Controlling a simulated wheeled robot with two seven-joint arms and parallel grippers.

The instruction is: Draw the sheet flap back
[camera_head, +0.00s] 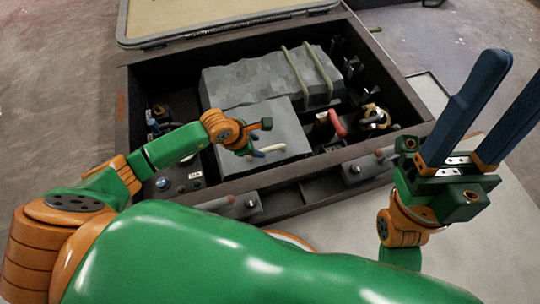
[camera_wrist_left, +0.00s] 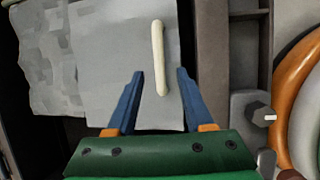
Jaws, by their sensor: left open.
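The sheet flap (camera_head: 285,124) is a flat grey panel lying in the open dark case, in front of a lumpy grey bundle (camera_head: 250,83). A cream bar-shaped pull (camera_head: 271,149) lies on it near its front edge. In the left wrist view the flap (camera_wrist_left: 110,70) fills the middle, and the cream pull (camera_wrist_left: 158,50) runs lengthwise between the fingers. My left gripper (camera_head: 262,150) is open over the flap, with a blue finger (camera_wrist_left: 128,100) on each side of the pull and gaps between. Whether the fingertips touch the flap is unclear. My right gripper (camera_head: 515,85) is open and empty at the right.
The case (camera_head: 125,105) has raised dark walls and an open lid (camera_head: 215,18) at the back. A red-handled item (camera_head: 337,123) and small fittings sit right of the flap. Two green straps (camera_head: 318,70) cross the bundle. Metal latches (camera_head: 240,205) line the front wall.

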